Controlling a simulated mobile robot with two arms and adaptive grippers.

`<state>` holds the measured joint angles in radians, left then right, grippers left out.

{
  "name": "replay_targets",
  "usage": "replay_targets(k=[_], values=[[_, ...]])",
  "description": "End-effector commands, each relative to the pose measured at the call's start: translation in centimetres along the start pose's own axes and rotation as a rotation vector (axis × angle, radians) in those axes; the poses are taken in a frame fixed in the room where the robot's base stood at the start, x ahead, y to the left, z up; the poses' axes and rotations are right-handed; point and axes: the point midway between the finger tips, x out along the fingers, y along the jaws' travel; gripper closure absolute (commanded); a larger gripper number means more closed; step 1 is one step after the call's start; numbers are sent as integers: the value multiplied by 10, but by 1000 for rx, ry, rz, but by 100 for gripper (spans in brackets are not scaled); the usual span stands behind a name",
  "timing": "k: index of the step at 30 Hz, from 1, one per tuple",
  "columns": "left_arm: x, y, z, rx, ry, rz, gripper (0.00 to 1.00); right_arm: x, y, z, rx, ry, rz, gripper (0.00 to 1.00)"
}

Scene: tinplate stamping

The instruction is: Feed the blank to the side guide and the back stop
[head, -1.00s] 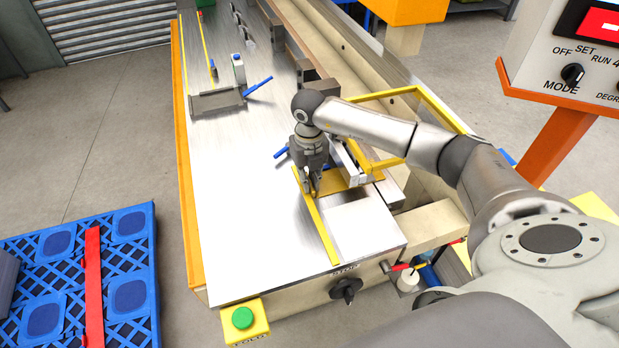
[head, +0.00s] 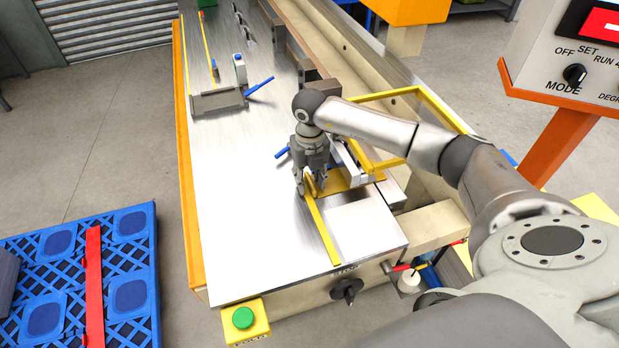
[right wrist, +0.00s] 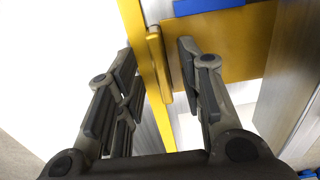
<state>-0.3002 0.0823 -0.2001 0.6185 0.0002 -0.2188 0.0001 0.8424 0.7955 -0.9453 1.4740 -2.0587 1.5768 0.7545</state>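A flat gold plate (head: 345,181), which looks like the blank, lies on the bench under the press; the right wrist view shows it too (right wrist: 235,48). Its left edge is near a long yellow strip (head: 323,235), apparently the side guide. A small upright yellow tab (right wrist: 160,72) stands at this edge. My right gripper (head: 311,190) is low over the tab, its fingers apart on either side of it, as the right wrist view shows (right wrist: 157,52). I cannot tell which part is the back stop. My left gripper is out of view.
A yellow guard frame (head: 432,110) stands right of the press. A grey fixture (head: 218,102) with a blue lever sits further back on the bench. A green button box (head: 243,318) is at the front edge.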

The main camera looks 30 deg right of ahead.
Motion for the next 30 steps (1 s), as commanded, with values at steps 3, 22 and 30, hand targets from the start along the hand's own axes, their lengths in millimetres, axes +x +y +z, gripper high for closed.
replay_targets(k=[3, 22, 30], values=[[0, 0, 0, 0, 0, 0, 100, -10, 0, 1, 0, -3, 1, 65], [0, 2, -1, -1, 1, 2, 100, -116, 1, 0, -1, -1, 1, 65], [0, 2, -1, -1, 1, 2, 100, -120, 1, 0, 0, -1, 1, 65]])
